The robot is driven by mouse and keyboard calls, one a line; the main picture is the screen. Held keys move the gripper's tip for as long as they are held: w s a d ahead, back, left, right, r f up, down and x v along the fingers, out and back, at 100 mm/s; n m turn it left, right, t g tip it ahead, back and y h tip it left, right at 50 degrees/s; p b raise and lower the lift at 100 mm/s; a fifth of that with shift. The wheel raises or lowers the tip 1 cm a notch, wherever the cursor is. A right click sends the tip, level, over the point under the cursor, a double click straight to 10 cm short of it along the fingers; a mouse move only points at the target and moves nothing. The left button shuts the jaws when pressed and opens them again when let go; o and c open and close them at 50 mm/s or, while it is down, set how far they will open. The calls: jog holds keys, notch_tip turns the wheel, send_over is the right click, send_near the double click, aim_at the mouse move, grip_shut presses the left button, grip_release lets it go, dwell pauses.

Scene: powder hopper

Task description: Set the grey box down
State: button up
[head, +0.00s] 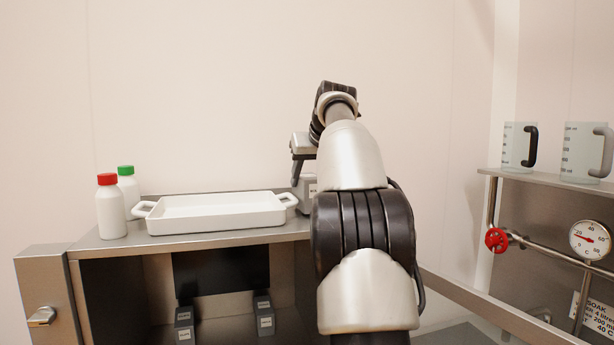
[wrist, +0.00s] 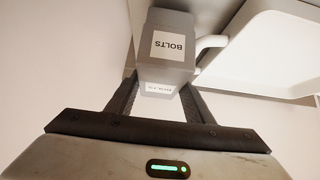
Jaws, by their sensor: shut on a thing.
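The grey box (wrist: 185,22) has a white label reading BOLTS in the wrist view. My gripper (wrist: 160,88) is shut on it, with one finger on each side. In the head view the grey box (head: 306,190) shows only in part, because my arm hides its right side. My gripper (head: 297,172) points down at it there. The box is at the right end of the steel counter (head: 230,238), close beside the white tray's right handle. I cannot tell whether its base touches the counter.
The white tray (head: 215,226) takes up the counter's middle. A red-capped bottle (head: 111,208) and a green-capped bottle (head: 128,186) stand to its left. Small grey boxes (head: 264,318) sit on the shelf below. At right are two jugs (head: 580,150), a red valve (head: 496,240) and a gauge (head: 590,240).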

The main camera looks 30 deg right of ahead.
jog(key=shift+f+b, duration=0.4)
jog(key=shift+f, duration=0.1)
dwell(0.4)
jog(key=o, duration=1.4)
jog(key=shift+f, duration=0.1)
jog(key=p+v, duration=0.1)
jog(key=v, duration=1.6)
jog(key=shift+s+r, duration=0.2)
jog(key=shift+s, duration=0.05)
